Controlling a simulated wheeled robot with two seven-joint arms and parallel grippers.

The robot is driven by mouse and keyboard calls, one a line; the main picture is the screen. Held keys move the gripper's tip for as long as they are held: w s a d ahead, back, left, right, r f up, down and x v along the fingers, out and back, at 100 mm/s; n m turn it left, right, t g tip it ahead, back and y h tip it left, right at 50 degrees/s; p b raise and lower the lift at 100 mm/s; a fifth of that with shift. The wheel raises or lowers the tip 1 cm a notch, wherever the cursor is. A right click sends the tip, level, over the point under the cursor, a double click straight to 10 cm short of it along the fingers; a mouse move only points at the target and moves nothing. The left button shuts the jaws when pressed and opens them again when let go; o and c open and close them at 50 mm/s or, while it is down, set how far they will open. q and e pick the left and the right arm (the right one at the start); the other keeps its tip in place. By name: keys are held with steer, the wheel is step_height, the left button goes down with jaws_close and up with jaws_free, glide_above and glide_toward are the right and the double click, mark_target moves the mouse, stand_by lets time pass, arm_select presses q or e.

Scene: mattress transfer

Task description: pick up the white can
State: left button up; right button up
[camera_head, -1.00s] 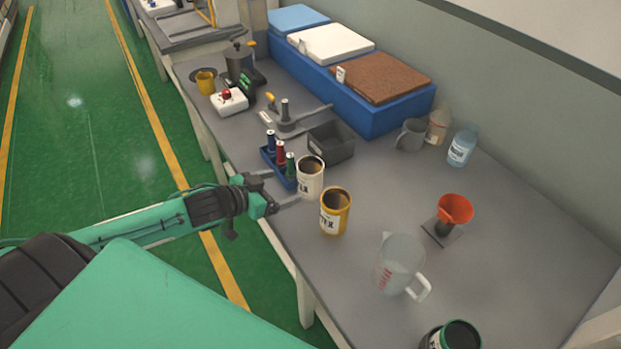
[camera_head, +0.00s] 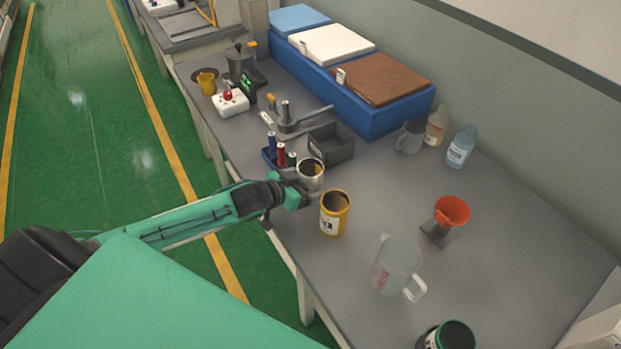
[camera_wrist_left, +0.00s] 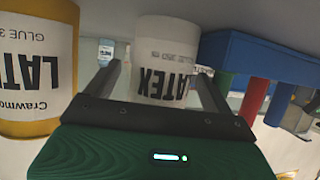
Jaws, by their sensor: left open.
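The white can (camera_head: 311,172) stands upright on the grey table, open at the top, with dark contents. In the left wrist view the white can (camera_wrist_left: 163,62) shows the word LATEX, upside down, between the two fingers. My left gripper (camera_head: 304,188) is open, with its fingers on either side of the can. I cannot tell whether either finger touches it. The gripper also shows in the left wrist view (camera_wrist_left: 160,92). In the head view the gripper hides the can's lower part. My right gripper is not in view.
A yellow can (camera_head: 335,213) stands close beside the white can. A clear jug (camera_head: 397,265) and a red funnel (camera_head: 452,212) stand to the right. The table's middle is clear.

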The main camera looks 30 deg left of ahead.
arm_select(q)
steer(key=shift+w+d+f, duration=0.25)
steer(key=shift+w, duration=0.35)
steer(key=shift+f, duration=0.1)
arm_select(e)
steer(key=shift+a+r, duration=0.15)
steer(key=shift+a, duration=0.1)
arm_select(q)
steer(key=c, duration=1.3)
steer(key=shift+c, duration=0.2)
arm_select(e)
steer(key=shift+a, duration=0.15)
arm_select(q)
steer(key=shift+r, duration=0.2)
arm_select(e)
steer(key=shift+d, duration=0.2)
